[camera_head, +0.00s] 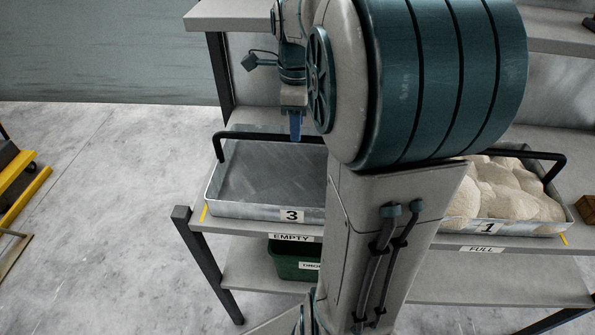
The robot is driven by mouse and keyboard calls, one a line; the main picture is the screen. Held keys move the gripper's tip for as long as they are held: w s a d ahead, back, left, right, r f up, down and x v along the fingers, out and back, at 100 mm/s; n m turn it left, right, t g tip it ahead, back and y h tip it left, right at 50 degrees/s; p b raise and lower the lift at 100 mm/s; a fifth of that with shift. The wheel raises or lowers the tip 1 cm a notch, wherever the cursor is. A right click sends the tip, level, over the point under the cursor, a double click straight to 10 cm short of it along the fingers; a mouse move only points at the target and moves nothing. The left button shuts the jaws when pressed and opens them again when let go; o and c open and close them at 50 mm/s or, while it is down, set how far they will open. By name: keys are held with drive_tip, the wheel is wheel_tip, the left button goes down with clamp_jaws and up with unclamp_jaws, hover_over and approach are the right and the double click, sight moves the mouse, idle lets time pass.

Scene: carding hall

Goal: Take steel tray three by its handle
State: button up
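Steel tray three (265,209) is a shallow empty metal tray with a "3" label on its front. It sits on the left part of the shelf, above an "EMPTY" label. Its black bar handle (250,134) runs above its back edge, and its right part is hidden behind my arm. My gripper (296,133) points down near the handle in the picture, with a blue fingertip showing. I cannot tell whether it touches the handle or whether its fingers are apart.
Tray one (520,228), filled with pale fluffy material, sits at the right above a "FULL" label (482,249). A green bin (285,262) stands on the lower shelf. An upper shelf (232,14) overhangs the back. A yellow object (22,178) stands at the far left; the floor between is clear.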

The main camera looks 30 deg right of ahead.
wheel_tip(320, 180, down, 5)
drive_tip(key=shift+s+d+r, duration=0.1)
drive_tip(key=shift+r, duration=0.1)
drive_tip(key=shift+c, duration=0.4)
clamp_jaws()
drive_tip(key=shift+r, duration=0.1)
idle(0.9)
